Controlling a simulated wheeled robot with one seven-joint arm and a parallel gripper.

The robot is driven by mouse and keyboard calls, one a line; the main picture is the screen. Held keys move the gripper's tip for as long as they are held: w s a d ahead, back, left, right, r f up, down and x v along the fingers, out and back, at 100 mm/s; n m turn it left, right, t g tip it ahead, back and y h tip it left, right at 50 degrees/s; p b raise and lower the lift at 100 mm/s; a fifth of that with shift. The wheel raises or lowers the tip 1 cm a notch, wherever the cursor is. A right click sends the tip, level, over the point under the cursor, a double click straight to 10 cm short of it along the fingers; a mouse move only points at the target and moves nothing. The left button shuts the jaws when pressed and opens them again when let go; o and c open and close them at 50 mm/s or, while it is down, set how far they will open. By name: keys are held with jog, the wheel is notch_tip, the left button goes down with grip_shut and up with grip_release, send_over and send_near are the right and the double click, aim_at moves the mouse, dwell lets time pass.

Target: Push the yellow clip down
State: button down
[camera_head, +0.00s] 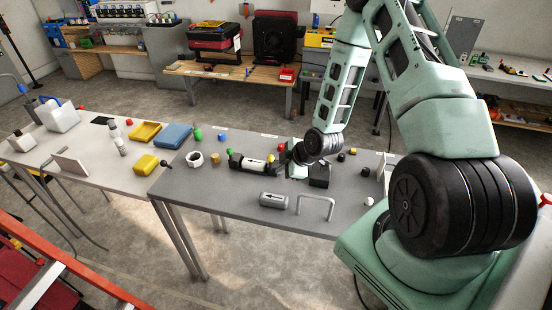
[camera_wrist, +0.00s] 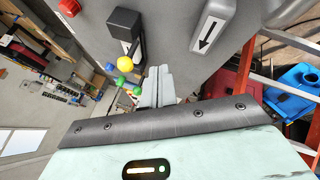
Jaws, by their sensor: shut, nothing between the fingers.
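A small yellow piece (camera_head: 270,158), which may be the yellow clip, shows at the right end of a black holder with a white cylinder (camera_head: 252,165) on the grey table. My gripper (camera_head: 289,157) is low over the table just right of that holder. In the wrist view my gripper's pale fingers (camera_wrist: 160,72) are together, with nothing seen between them. A round yellow piece (camera_wrist: 124,63) is left of the fingertips there, beside green and blue pieces. I cannot tell whether it is the same piece, or whether my fingers touch anything.
A black block (camera_head: 320,176) stands right of my gripper; it also shows in the wrist view (camera_wrist: 124,24). A grey block with an arrow (camera_head: 273,200) and a grey U-shaped handle (camera_head: 315,206) are near the front edge. A white ring (camera_head: 194,158) lies left of the holder.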

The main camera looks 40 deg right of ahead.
aim_at(271, 164)
jog(key=shift+w+d+f+p, duration=0.25)
jog(key=shift+w+p, duration=0.25)
jog(key=shift+w, duration=0.3)
jog(key=shift+w+d+f+p, duration=0.25)
jog(key=shift+w+p, duration=0.3)
jog(key=shift+w, duration=0.3)
jog(key=shift+w+d+f+p, duration=0.15)
jog(key=shift+w+f+p, duration=0.1)
jog(key=shift+w+p, duration=0.4)
